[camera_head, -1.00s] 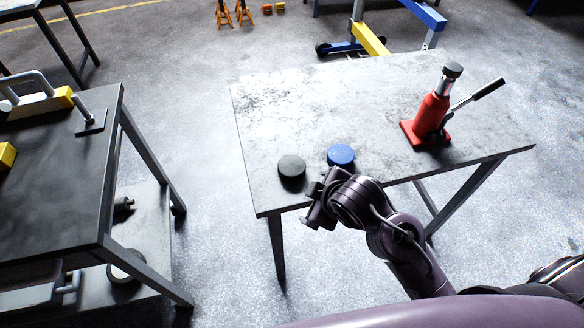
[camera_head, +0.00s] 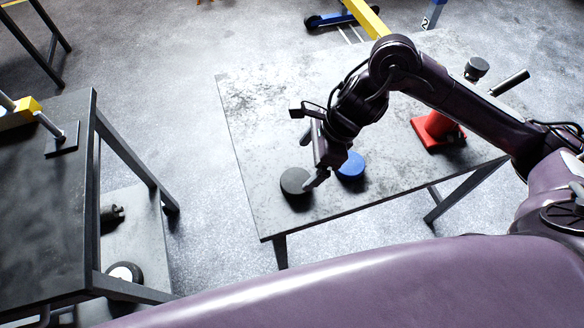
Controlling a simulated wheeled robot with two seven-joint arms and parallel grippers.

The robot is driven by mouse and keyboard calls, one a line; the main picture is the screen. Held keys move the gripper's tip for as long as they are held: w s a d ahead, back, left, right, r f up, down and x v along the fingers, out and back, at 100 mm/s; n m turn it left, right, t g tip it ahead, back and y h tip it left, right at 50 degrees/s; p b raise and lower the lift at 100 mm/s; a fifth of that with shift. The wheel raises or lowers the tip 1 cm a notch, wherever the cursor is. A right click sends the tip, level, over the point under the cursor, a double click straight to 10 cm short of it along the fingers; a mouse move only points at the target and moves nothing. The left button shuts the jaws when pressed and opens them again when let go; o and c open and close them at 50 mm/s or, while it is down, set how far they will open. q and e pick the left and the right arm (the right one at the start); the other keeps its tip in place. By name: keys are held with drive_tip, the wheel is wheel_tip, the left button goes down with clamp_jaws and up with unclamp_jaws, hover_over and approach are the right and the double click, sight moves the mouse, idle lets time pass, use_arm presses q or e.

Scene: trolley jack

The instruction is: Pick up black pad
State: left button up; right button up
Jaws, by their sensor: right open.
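The black pad (camera_head: 294,181) is a round dark disc lying flat near the front left of the grey table (camera_head: 250,120). My right gripper (camera_head: 311,162) is open and empty, pointing down just above and beside the pad's right edge. One fingertip overlaps the pad's right edge in the picture; I cannot tell whether it touches. A blue pad (camera_head: 351,166) lies just right of the gripper, partly hidden behind it. My left gripper is not in view.
A red bottle jack (camera_head: 437,130) stands on the table's right side, partly hidden by my right arm. A dark workbench (camera_head: 40,210) with yellow-and-metal items stands at the left. The table's left and back left surface is clear.

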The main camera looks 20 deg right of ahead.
sight(295, 180)
drive_tip(key=shift+s+d+f, duration=0.15)
drive_tip(key=shift+f, duration=0.15)
drive_tip(key=x, duration=0.2)
drive_tip(key=shift+s+a+f, duration=0.2)
drive_tip(key=shift+a+f, duration=0.05)
drive_tip(key=shift+f, duration=0.05)
drive_tip(key=p+x, duration=0.1)
drive_tip(key=x, duration=0.2)
drive_tip(key=shift+f, duration=0.25)
drive_tip(key=shift+w+a+f, duration=0.15)
drive_tip(key=shift+f, duration=0.2)
drive_tip(key=c, duration=1.2)
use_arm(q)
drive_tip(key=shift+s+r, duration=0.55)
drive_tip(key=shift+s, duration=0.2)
use_arm(e)
drive_tip(key=shift+r, duration=0.1)
